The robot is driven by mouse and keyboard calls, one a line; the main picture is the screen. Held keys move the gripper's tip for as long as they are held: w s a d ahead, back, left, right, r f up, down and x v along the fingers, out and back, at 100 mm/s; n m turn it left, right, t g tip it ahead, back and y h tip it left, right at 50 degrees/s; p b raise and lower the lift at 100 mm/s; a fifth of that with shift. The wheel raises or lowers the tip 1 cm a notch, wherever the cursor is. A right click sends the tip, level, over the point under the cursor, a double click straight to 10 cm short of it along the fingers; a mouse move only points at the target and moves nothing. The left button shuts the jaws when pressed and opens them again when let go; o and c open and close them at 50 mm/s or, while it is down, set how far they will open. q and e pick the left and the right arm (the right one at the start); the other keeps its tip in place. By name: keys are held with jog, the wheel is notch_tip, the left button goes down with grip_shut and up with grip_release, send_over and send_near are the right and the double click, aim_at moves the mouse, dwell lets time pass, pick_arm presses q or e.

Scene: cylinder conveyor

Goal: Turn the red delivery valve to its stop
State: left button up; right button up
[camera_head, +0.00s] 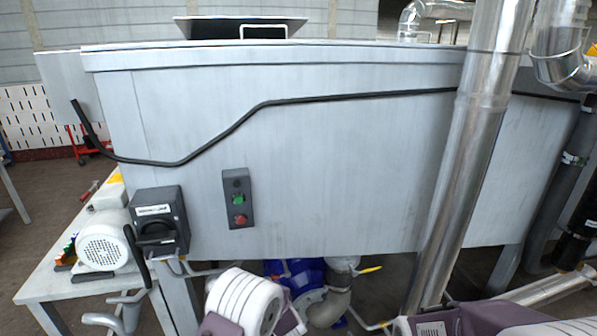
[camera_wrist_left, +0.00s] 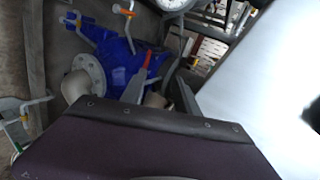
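A red lever (camera_wrist_left: 153,61), which looks like the delivery valve's handle, shows in the left wrist view beside a blue pump body (camera_wrist_left: 115,55). My left gripper (camera_wrist_left: 161,92) has its two grey fingers apart, with a beige pipe part showing between them. The red lever rises just beyond the left-hand finger; I cannot tell whether they touch. The valve body is largely hidden by my gripper. In the head view the blue pump (camera_head: 292,272) sits under the tank, and the red lever cannot be made out. My right gripper is not in view.
The grey tank (camera_head: 330,165) fills the head view. A steel pipe (camera_head: 463,150) slants down at right. A yellow lever (camera_head: 370,269) is near the pump. A switch box (camera_head: 159,222), button panel (camera_head: 238,198) and white motor (camera_head: 104,246) are at left. Space under the tank is tight.

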pick_arm(q)
jog(key=s+a+r+n+h+p, duration=0.1)
jog(key=a+r+p, duration=0.25)
jog(key=r, duration=0.65)
jog(key=s+a+r+n+h+p, duration=0.15)
jog(key=a+r, duration=0.35)
jog(key=r, duration=0.6)
jog(key=s+f+n+g, duration=0.3)
jog(key=s, duration=0.6)
jog(key=s+f+n+g+h+p, duration=0.1)
jog(key=s+f+n+g, duration=0.2)
jog(key=s, duration=0.7)
jog(key=s+f+n+g, duration=0.2)
jog(key=s+n+g, duration=0.2)
jog(key=s, duration=0.6)
jog(key=shift+s+f+n+h, duration=0.25)
jog(key=shift+f+n+h, duration=0.1)
jog(key=shift+f+n, duration=0.1)
jog(key=shift+r, duration=0.1)
